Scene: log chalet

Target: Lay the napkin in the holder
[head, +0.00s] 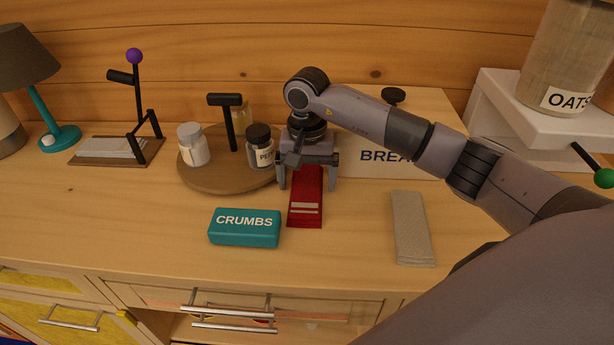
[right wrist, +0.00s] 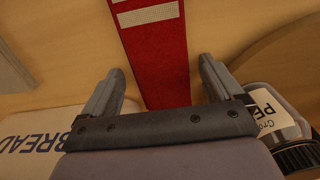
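A red folded napkin (head: 306,207) with pale stripes lies on the wooden counter, its far end hidden under my right gripper (head: 308,184). The right gripper points down and is open, one finger on each side of the napkin, touching neither edge. In the right wrist view, the red napkin (right wrist: 158,58) runs between the spread fingers (right wrist: 162,70). A second folded napkin (head: 411,228), beige, lies to the right. The napkin holder (head: 140,108) stands at the back left, with a flat base, white napkins on it, and a black arm topped by a purple ball. My left gripper is not in view.
A teal CRUMBS box (head: 244,228) sits just left of the red napkin. A round wooden tray (head: 206,180) with jars and a black T-shaped handle stands between holder and gripper. A BREAD box (head: 420,165) is behind my right arm. A teal lamp (head: 50,110) stands far left.

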